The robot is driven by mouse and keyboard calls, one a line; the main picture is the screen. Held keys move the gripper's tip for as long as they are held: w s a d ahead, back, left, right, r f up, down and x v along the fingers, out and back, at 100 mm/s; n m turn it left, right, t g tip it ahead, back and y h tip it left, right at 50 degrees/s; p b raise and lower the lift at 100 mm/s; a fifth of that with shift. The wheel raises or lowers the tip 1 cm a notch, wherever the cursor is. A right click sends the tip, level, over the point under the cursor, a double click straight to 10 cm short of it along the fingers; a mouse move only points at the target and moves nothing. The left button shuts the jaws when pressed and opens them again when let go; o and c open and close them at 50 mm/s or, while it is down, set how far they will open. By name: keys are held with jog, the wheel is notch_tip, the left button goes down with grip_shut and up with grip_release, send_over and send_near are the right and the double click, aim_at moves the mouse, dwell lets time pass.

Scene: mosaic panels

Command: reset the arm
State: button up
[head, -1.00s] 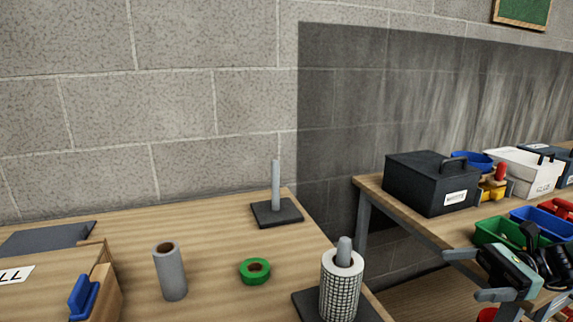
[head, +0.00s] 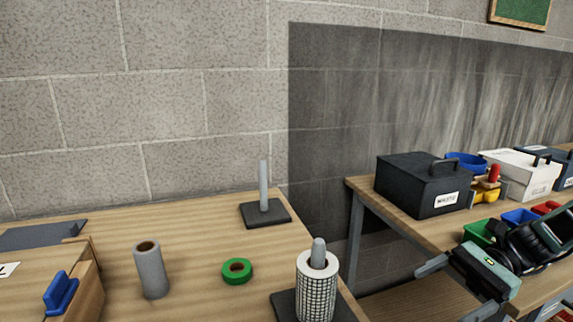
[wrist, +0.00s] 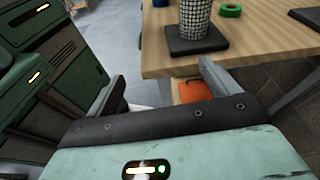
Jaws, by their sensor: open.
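My gripper (head: 425,260) is at the right of the head view, in front of the right-hand bench. Its two fingers are spread apart with nothing between them. In the wrist view my gripper (wrist: 160,85) points toward the near table's edge, with its fingers apart. My arm folds behind it at the right edge of the head view and covers part of the bins there.
The near table (head: 200,225) holds a mesh-wrapped roll on a post (head: 317,285), a green tape ring (head: 237,271), a grey tube (head: 151,270) and an empty post stand (head: 264,213). The right bench carries a black box (head: 420,185), a white box (head: 525,172) and bins.

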jog(key=s+a+r+n+t+h, duration=0.2)
jog(key=s+a+n+h, duration=0.5)
jog(key=n, duration=0.3)
jog(key=s+a+r+n+t+h, duration=0.1)
jog(key=s+a+r+n+h, duration=0.1)
jog(key=s+a+n+h, duration=0.4)
jog(key=s+a+n, duration=0.1)
jog(key=s+n, duration=0.3)
jog(key=n, duration=0.1)
jog(key=shift+s+a+r+n+t+h, duration=0.2)
jog(key=shift+a+n+t+h, duration=0.1)
jog(key=shift+a+t+h, duration=0.1)
